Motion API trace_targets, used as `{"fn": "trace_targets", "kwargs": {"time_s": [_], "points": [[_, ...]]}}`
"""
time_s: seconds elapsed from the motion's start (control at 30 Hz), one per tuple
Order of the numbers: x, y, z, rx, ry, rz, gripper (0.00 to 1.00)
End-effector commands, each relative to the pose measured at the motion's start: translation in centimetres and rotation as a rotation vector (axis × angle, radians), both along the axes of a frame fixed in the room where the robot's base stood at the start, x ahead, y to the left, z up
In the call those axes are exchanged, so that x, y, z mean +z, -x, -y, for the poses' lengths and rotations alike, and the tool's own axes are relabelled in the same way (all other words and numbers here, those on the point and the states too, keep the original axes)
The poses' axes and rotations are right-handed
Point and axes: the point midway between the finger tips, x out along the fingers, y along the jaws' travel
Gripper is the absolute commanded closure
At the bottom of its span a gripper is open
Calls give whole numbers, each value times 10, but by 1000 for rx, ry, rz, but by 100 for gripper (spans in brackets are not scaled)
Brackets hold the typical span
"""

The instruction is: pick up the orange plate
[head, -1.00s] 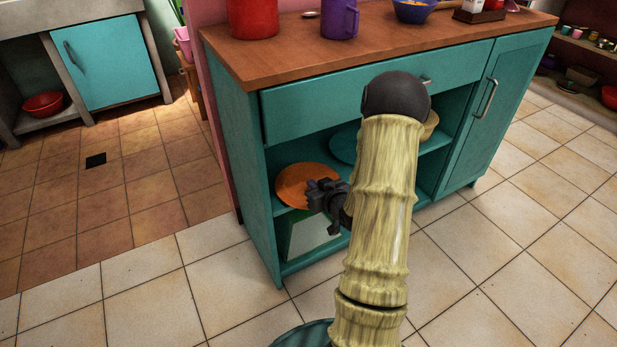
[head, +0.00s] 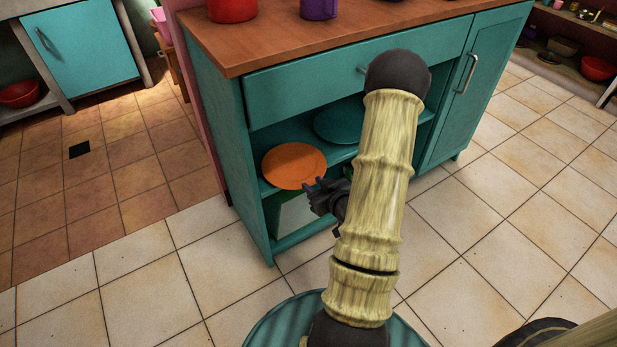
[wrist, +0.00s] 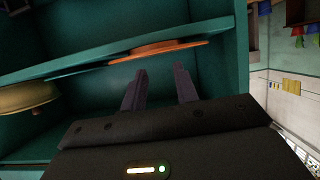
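The orange plate (head: 294,165) lies on the middle shelf of the teal cabinet, near its front edge at the left. In the wrist view the plate (wrist: 157,48) shows nearly edge-on. My gripper (head: 318,193) is just in front of the shelf, beside the plate's lower right edge in the head view. In the wrist view my gripper (wrist: 160,85) has its two fingers apart with nothing between them. The fingertips appear below the plate in that picture, with a gap to it.
A teal plate (head: 340,121) lies on the same shelf, right of the orange plate and partly hidden by my arm. The wrist view shows a yellowish bowl (wrist: 27,97) at the left. The cabinet's wooden top (head: 300,35) overhangs the shelves. Open tiled floor (head: 200,265) lies in front.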

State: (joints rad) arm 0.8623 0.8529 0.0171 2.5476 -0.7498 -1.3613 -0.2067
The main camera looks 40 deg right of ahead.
Motion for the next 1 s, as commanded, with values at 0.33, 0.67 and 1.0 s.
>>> {"fn": "trace_targets", "kwargs": {"time_s": [0.33, 0.67, 1.0], "points": [[41, -21, -44, 55, 94, -312, 71], [107, 0, -114, 27, 102, -631, 71], [173, 68, -200, 28, 1, -899, 71]]}}
